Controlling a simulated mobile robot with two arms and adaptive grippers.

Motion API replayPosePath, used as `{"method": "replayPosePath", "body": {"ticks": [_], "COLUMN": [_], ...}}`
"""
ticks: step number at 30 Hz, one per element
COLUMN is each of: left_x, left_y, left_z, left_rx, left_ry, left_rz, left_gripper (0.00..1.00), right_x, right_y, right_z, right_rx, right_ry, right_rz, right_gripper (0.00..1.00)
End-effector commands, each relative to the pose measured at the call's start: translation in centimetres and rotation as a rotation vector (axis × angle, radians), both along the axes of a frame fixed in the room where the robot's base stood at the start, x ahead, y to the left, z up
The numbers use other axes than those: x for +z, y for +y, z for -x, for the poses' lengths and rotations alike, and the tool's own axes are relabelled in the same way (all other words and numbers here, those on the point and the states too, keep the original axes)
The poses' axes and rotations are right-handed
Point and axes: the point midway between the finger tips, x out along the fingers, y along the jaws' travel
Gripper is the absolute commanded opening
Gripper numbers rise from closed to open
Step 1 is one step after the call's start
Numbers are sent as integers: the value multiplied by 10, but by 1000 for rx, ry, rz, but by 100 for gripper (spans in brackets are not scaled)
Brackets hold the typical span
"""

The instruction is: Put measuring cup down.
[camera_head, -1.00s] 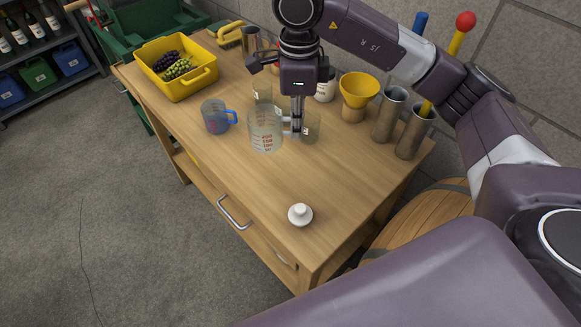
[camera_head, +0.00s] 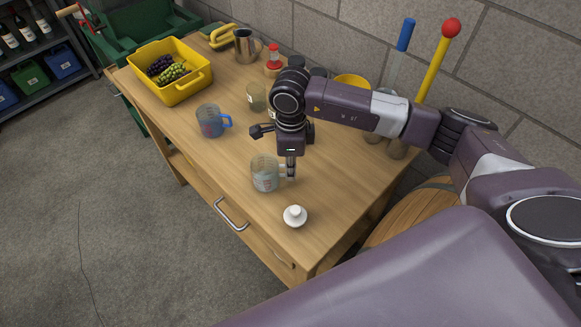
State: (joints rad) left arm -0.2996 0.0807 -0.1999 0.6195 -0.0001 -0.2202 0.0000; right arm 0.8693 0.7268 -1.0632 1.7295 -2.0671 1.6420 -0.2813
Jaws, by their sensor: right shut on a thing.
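A clear measuring cup (camera_head: 264,176) with red markings stands upright near the front middle of the wooden table (camera_head: 312,240). My right gripper (camera_head: 290,172) points down and is shut on the cup's handle, at the cup's right side. The cup's base is at or very close to the tabletop; I cannot tell whether it touches. A second measuring cup, with a blue handle (camera_head: 210,121), stands farther back to the left. My left gripper is not in the view.
A white knobbed lid (camera_head: 295,216) lies just in front of the cup. A yellow bin (camera_head: 172,84) with grapes stands at the back left. A glass (camera_head: 257,97), a metal jug (camera_head: 245,46) and a red-topped jar (camera_head: 273,62) stand behind. My right arm partly hides a yellow funnel (camera_head: 352,80).

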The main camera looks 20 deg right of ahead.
Motion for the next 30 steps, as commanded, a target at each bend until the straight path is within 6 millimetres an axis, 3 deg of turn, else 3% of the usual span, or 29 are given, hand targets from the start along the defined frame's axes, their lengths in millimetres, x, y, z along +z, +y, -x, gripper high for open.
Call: {"method": "replayPosePath", "body": {"ticks": [8,9,13,25,30], "left_x": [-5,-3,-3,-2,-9], "left_y": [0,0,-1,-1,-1], "left_z": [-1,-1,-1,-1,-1], "left_rx": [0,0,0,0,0], "left_ry": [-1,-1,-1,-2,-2], "left_rz": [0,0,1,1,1], "left_gripper": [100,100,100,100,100], "right_x": [-4,-2,-2,6,37], "right_y": [0,0,0,1,0], "right_z": [0,0,0,-1,-2], "right_rx": [1,0,0,1,2], "right_ry": [-1,-1,0,-4,-8], "right_rz": [0,0,-1,-1,-2], "right_gripper": [0,11,24,24,24]}}
